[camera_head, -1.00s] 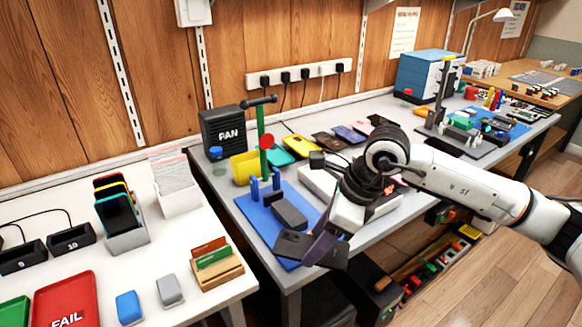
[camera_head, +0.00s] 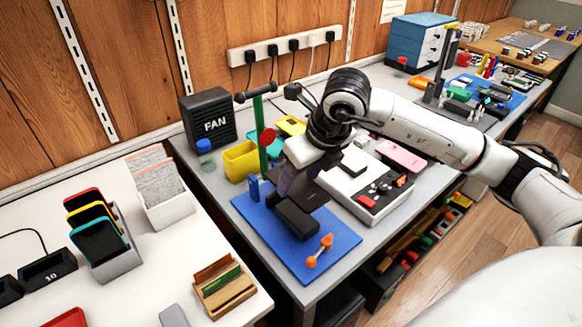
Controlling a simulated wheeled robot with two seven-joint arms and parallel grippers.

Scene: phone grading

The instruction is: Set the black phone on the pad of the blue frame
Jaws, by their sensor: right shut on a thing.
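The blue frame (camera_head: 333,251) is a flat blue base with a small blue post (camera_head: 254,186) standing near its left edge. A dark block that looks like its pad (camera_head: 296,219) sits at the middle of the base. My right gripper (camera_head: 298,178) comes down from above, over the back of the frame. It is shut on a dark, thin slab, the black phone (camera_head: 313,194), close above and behind the pad. I cannot tell whether the phone touches the pad. The fingertips are partly hidden by the wrist and dark parts. My left gripper is not in view.
A white device (camera_head: 350,205) is just right. An orange part (camera_head: 320,250) lies on the base's front. A wooden card holder (camera_head: 223,286) is at front left.

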